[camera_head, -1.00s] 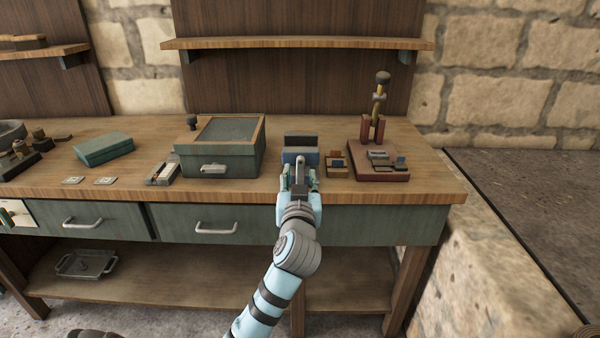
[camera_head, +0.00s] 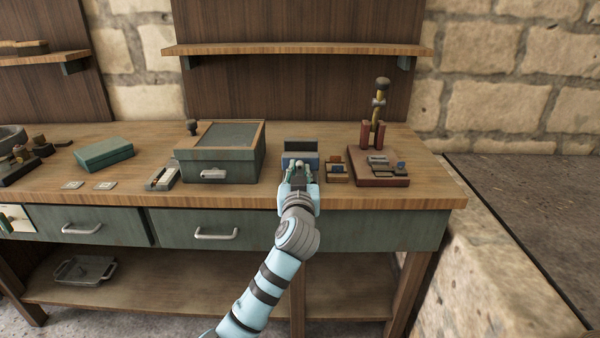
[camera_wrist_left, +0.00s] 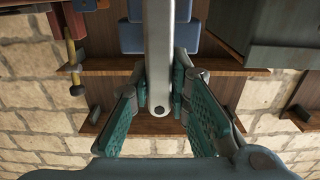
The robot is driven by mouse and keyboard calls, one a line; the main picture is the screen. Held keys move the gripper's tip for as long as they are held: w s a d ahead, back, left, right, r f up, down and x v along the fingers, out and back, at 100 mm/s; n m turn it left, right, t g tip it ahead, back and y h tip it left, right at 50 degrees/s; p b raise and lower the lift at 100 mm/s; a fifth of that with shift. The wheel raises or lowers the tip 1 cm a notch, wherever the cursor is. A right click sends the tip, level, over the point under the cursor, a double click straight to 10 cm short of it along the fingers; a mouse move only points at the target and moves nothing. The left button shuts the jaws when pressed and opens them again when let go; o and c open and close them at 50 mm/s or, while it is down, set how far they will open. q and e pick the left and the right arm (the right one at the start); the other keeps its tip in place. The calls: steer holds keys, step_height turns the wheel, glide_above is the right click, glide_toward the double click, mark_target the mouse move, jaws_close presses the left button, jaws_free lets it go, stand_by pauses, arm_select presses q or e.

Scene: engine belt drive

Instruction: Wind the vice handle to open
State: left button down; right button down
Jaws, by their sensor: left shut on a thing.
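The blue vice (camera_head: 301,147) stands at the front edge of the workbench in the head view. Its blue jaw blocks also show at the top of the left wrist view (camera_wrist_left: 145,35). My left gripper (camera_head: 299,172) is in front of the vice. In the left wrist view, the grey vice handle bar (camera_wrist_left: 159,50) runs down between my left gripper's fingers (camera_wrist_left: 162,88), which are shut on it near its rounded end. In the head view my gripper hides most of the handle and the lower vice. My right gripper is in neither view.
A green box (camera_head: 215,163) with a framed lid stands left of the vice. Small blocks (camera_head: 337,172) and a red base (camera_head: 375,178) with a brass-coloured upright tool (camera_head: 379,105) stand close on the right. A shelf (camera_head: 300,48) hangs above the bench (camera_head: 140,190).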

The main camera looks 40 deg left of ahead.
arm_select(q)
steer(key=c, duration=1.5)
jaws_free()
steer(key=v, duration=1.2)
